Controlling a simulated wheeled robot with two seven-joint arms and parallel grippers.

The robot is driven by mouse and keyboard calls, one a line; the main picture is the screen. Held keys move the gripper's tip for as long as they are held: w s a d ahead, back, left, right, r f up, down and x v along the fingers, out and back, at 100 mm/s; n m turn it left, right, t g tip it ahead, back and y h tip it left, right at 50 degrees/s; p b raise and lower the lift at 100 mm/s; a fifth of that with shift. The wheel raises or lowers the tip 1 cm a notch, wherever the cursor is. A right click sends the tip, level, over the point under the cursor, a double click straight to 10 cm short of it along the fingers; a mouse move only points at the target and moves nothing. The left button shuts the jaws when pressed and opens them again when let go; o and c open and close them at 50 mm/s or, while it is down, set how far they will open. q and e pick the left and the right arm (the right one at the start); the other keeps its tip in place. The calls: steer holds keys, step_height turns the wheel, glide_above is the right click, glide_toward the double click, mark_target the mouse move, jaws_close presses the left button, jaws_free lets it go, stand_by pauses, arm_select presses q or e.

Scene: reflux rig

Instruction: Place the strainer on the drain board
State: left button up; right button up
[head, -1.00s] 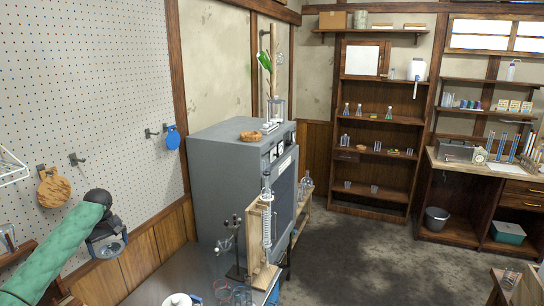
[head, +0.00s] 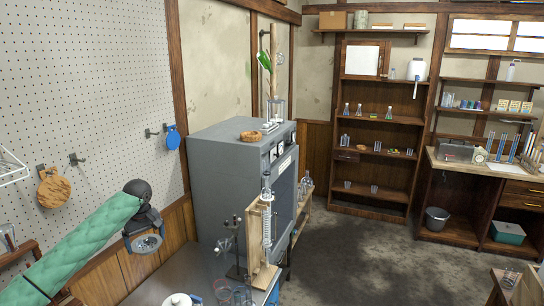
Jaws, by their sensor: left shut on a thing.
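My left gripper (head: 144,231) is at the end of the green-sleeved arm, in front of the wall on the left. It is shut on a round grey metal piece with a dark rim, which looks like the strainer (head: 148,243). The strainer hangs just below the gripper, above and to the left of the grey bench top, apart from it. The gripper's fingers are small and partly hidden. I cannot tell which thing is the drain board. My right gripper is not in view.
A grey bench (head: 185,268) holds a wooden stand (head: 260,235) with glassware and a white pot (head: 178,299). A large grey cabinet (head: 225,160) stands behind. A wooden paddle (head: 54,188) and a blue one (head: 172,138) hang on the perforated wall (head: 105,80).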

arm_select(q)
steer(key=s+d+f+m, duration=0.2)
steer(key=s+d+m, duration=0.1)
steer(key=s+d, duration=0.5)
steer(key=s+d+f+m, duration=0.25)
steer(key=s+d, duration=0.35)
steer(key=d, duration=0.5)
steer(key=s+d+f+m+h, duration=0.1)
steer(key=s+d+f+m, duration=0.2)
steer(key=s, duration=0.7)
step_height(320, 180, down, 15)
steer(key=b, duration=1.4)
steer(key=shift+s+d, duration=0.2)
steer(key=shift+s, duration=0.2)
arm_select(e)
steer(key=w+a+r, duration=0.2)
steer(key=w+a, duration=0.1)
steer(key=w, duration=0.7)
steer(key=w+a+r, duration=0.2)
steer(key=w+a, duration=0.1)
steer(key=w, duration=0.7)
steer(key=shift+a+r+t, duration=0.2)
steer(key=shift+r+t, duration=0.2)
arm_select(q)
steer(key=shift+r+m, duration=0.1)
steer(key=shift+m, duration=0.15)
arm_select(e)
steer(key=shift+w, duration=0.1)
